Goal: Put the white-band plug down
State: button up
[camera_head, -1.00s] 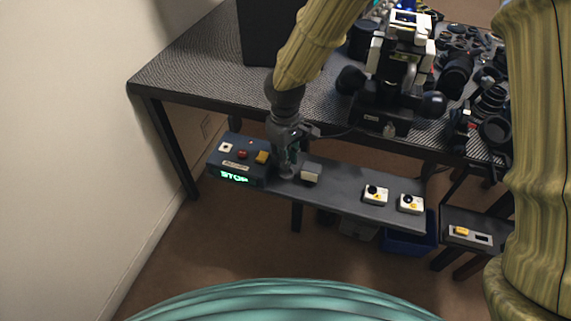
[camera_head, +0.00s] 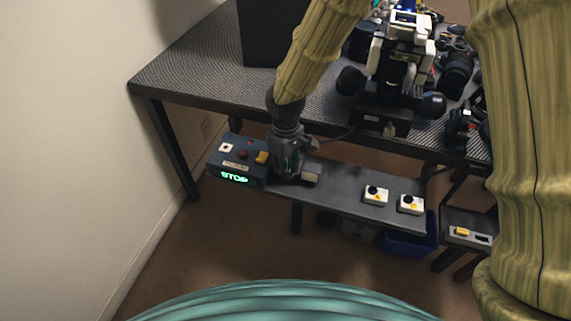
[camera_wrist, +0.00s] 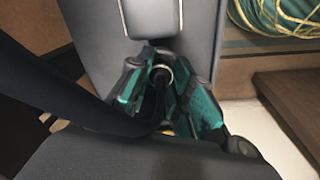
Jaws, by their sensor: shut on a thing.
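My gripper (camera_head: 288,172) is low over the left part of the narrow grey shelf (camera_head: 343,196), between the control box and a pale block. In the wrist view its teal fingers (camera_wrist: 163,95) are shut on a dark plug with a pale ring, the white-band plug (camera_wrist: 162,72). The plug's lower end is hidden, so I cannot tell whether it touches the shelf. In the head view the gripper hides the plug.
A control box (camera_head: 238,160) with a green STOP display is left of my gripper. The pale block (camera_head: 312,172) is close on the right. Two white button units (camera_head: 375,195) (camera_head: 411,204) stand farther right, with bare shelf between. The patterned table (camera_head: 200,75) rises behind.

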jog(key=shift+s+f, duration=0.15)
jog(key=shift+f, duration=0.15)
jog(key=o, duration=0.6)
jog(key=shift+o, duration=0.2)
jog(key=shift+f, duration=0.1)
jog(key=shift+f, duration=0.1)
jog(key=shift+r, duration=0.65)
notch_tip(320, 180, up, 12)
jog(key=p, duration=0.1)
jog(key=shift+r+p, duration=0.15)
jog(key=shift+p, duration=0.2)
